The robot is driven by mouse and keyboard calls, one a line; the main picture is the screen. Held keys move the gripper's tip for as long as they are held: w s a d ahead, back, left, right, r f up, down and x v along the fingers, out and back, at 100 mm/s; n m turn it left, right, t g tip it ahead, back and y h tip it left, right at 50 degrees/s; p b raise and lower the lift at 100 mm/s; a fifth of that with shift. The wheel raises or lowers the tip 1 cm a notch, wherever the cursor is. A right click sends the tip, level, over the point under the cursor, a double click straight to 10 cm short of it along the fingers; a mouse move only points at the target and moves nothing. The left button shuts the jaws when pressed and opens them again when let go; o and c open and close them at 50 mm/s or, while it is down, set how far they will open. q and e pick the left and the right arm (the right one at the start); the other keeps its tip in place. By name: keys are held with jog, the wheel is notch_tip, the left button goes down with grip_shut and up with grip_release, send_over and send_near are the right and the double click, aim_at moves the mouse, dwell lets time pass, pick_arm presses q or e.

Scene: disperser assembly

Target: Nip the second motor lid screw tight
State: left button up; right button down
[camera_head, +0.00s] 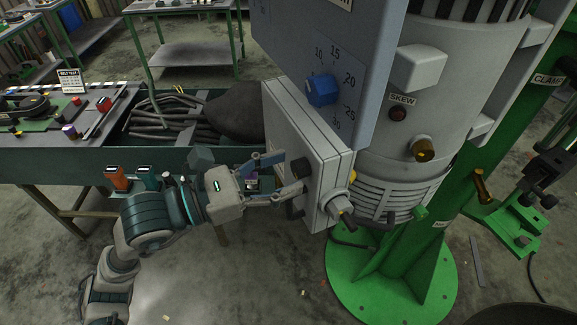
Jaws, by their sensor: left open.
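The motor (440,110) is a large light-grey cylinder on a green stand. A pale box-shaped lid (310,125) sits on its left side, below a blue-grey dial panel. A dark screw knob (300,167) shows on the lid's left face. A second dark knob (293,209) shows lower, partly behind a finger. My left gripper (293,172) reaches in from the left, its two blue-grey fingers spread. The fingertips lie above and below the upper knob, close to the lid; I cannot tell whether they touch it. My right gripper is out of view.
The panel with a blue dial (322,90) overhangs the lid. A green column (500,130) stands behind the motor on a round green base (350,285). A workbench with a tray of dark rods (165,115) is at left. Floor at lower left is mostly clear.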

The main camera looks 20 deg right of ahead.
pick_arm(q)
jog(key=shift+d, duration=0.6)
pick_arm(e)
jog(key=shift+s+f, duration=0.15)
pick_arm(q)
grip_shut()
